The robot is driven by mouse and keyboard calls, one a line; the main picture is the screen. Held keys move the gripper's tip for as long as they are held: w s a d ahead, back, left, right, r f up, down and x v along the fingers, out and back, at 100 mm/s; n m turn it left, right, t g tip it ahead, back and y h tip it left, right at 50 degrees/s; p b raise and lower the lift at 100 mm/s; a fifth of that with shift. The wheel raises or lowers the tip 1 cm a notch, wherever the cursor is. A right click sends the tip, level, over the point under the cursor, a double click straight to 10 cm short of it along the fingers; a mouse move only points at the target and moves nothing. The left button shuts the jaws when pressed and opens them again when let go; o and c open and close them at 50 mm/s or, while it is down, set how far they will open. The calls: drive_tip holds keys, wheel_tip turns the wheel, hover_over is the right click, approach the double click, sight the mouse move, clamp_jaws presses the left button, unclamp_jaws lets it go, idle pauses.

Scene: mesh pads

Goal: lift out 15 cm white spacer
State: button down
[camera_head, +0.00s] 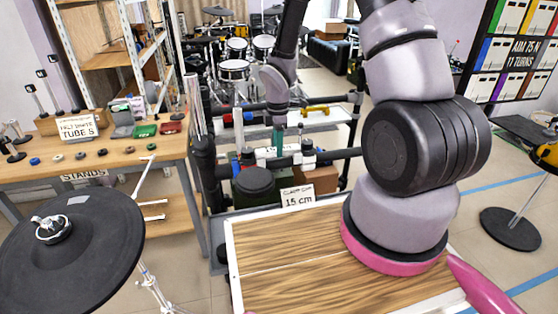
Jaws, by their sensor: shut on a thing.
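My gripper (277,125) hangs at the end of my arm over the dark pipe rack (335,154), beyond the wooden board. It is small and partly dark against the rack. A narrow teal upright piece (277,142) shows directly below it. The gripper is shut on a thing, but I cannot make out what. Small white pieces show at the rack, one (308,144) to the right of the gripper. I cannot tell which, if any, is the white spacer. A white card reading "15 cm" (298,197) stands in front of the rack.
A wood-topped board with a white rim (230,262) lies in front. A black cymbal pad (75,255) is at lower left. A wooden bench (120,158) with small parts stands at left. A brown box (318,179) sits under the rack. My upper arm blocks much of the right.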

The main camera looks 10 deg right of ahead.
drive_tip(key=shift+r, duration=2.65)
